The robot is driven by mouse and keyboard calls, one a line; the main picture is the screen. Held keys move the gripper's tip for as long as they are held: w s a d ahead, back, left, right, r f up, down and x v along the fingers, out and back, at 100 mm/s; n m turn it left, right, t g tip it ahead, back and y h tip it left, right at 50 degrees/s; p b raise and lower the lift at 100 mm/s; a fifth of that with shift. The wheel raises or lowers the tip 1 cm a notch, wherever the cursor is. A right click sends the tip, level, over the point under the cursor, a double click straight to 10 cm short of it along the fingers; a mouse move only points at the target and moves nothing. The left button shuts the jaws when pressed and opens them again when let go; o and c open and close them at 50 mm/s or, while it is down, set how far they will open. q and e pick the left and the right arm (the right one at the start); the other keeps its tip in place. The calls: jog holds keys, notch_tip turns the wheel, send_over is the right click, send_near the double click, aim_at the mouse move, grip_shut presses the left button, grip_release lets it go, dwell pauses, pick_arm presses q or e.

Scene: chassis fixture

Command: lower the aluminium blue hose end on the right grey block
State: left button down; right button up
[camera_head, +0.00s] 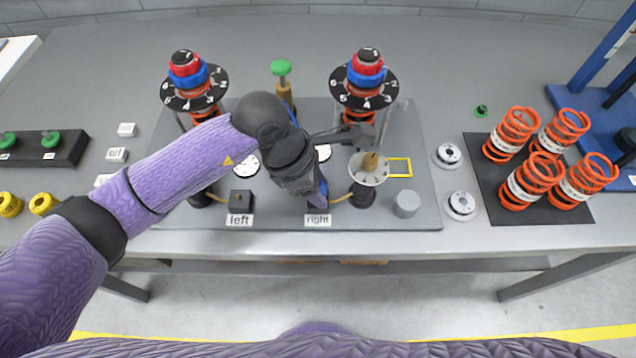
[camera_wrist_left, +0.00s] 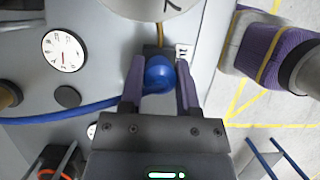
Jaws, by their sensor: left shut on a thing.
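My left gripper (camera_head: 318,196) reaches over the fixture plate, pointing down just behind the "right" label (camera_head: 318,220). In the left wrist view its two fingers (camera_wrist_left: 160,68) are shut on the rounded blue hose end (camera_wrist_left: 158,73). The blue hose (camera_wrist_left: 70,118) runs off to the left from it. The dark right block (camera_wrist_left: 151,49) shows partly just beyond the hose end; whether they touch cannot be told. My right gripper is out of view.
Two spring stands with numbered black discs (camera_head: 195,88) (camera_head: 364,87) rise at the back of the plate.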

pick_arm(q)
jog(key=shift+f, duration=0.15)
dwell(0.3)
jog(key=shift+c, duration=1.2)
grip_release()
notch_tip(320, 180, up, 7)
jog(key=p, duration=0.5)
jog(key=shift+r, duration=0.2)
jog(key=shift+f, duration=0.15)
